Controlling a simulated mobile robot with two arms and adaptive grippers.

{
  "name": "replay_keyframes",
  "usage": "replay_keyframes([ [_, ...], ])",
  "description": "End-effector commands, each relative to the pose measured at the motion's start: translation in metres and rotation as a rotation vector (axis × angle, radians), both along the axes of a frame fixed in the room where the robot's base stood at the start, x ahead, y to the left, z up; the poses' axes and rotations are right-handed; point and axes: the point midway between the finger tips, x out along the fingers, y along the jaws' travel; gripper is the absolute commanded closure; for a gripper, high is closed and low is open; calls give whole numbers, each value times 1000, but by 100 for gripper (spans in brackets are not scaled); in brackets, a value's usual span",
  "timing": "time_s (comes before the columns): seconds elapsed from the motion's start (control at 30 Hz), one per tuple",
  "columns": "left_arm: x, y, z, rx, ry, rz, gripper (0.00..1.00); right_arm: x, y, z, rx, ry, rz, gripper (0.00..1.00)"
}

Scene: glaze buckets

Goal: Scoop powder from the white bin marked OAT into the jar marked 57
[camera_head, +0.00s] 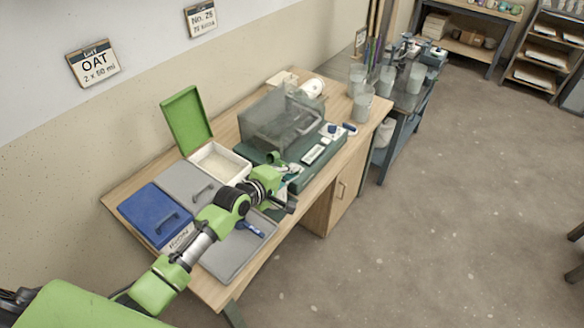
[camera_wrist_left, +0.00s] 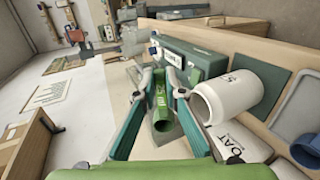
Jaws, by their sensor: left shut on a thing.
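The white bin (camera_head: 238,178) stands open on the bench with its green lid (camera_head: 187,122) tipped up; pale powder shows inside. A white surface lettered OAT (camera_wrist_left: 236,138) shows at the lower right of the left wrist view. My right gripper is out of view.
A grey bin (camera_head: 183,184) and a blue bin (camera_head: 146,210) stand left of the white one. A grey tray (camera_head: 222,262) with a blue scoop (camera_head: 250,228) lies in front. A balance (camera_head: 322,147) with a clear shield stands to the right, with several glasses beyond.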

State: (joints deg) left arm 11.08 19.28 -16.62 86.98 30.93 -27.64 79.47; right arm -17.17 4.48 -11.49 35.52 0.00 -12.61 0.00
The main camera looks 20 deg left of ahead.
Motion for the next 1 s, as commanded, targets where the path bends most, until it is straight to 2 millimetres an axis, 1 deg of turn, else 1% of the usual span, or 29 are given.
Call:
replay_keyframes([
  [0.03,0,0,6,3,8,0,100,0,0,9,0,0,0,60],
  [0.1,0,-1,6,8,22,-1,100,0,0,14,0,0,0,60],
  [0.27,1,-1,14,48,138,-1,100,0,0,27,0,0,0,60],
  [0.3,2,-1,11,60,165,-3,100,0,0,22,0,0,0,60],
  [0.6,1,0,17,125,344,0,100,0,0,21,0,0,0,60],
  [0.9,0,0,16,129,356,0,100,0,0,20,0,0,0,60],
  [1.0,-4,2,16,130,355,-5,100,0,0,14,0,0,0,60],
])
